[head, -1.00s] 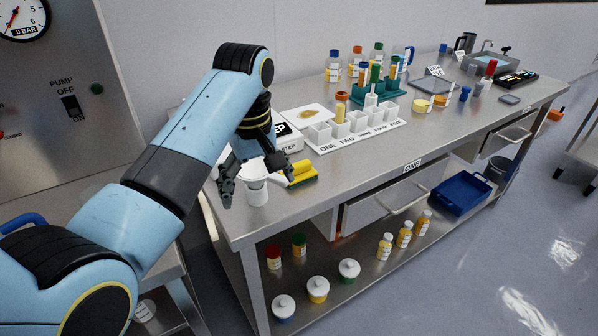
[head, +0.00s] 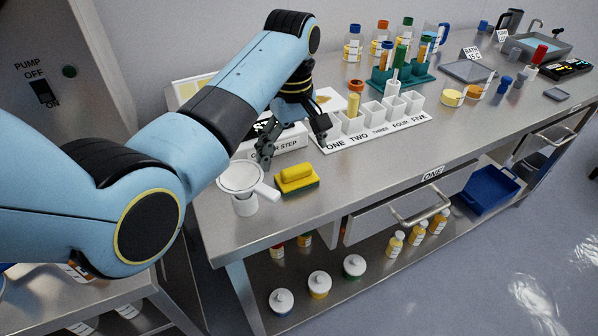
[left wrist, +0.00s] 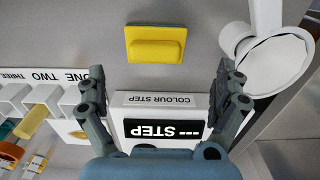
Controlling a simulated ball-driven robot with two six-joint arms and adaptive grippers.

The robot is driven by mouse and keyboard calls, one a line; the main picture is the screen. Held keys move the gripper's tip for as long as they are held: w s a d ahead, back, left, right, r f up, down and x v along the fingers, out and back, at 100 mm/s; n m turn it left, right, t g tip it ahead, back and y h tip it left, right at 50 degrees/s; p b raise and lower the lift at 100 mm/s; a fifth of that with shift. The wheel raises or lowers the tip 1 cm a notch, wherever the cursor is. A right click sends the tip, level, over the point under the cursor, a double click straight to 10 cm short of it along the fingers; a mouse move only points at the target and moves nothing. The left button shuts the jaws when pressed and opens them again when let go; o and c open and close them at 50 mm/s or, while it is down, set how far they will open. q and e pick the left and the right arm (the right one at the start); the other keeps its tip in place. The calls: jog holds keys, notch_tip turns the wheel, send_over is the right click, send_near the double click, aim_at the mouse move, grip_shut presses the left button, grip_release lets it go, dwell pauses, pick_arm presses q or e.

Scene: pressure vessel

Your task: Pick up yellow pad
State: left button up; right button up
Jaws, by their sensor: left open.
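The yellow pad (head: 296,178) has a raised yellow grip on top and a green edge underneath. It lies on the steel bench near its front left corner, and it also shows at the top of the left wrist view (left wrist: 156,44). My left gripper (head: 296,148) is open and empty. It hangs above the bench just behind the pad, over the white colour step box (head: 282,143). In the left wrist view its two fingers (left wrist: 163,92) are spread wide, with the pad beyond the tips and roughly between them. My right gripper is out of view.
A white cup with a strainer or funnel (head: 243,185) stands close left of the pad, its handle near the pad. A numbered rack (head: 380,130) of white cups is to the right. Bench surface right of the pad is clear.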

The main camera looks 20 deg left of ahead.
aim_at(296, 168)
pick_arm(q)
jog(key=shift+f, duration=0.9)
jog(key=f, duration=0.5)
jog(key=shift+w+d+f, duration=0.15)
jog(key=shift+w+d, duration=0.05)
jog(key=shift+w, duration=0.1)
jog(key=shift+c, duration=0.3)
jog(key=c, duration=1.1)
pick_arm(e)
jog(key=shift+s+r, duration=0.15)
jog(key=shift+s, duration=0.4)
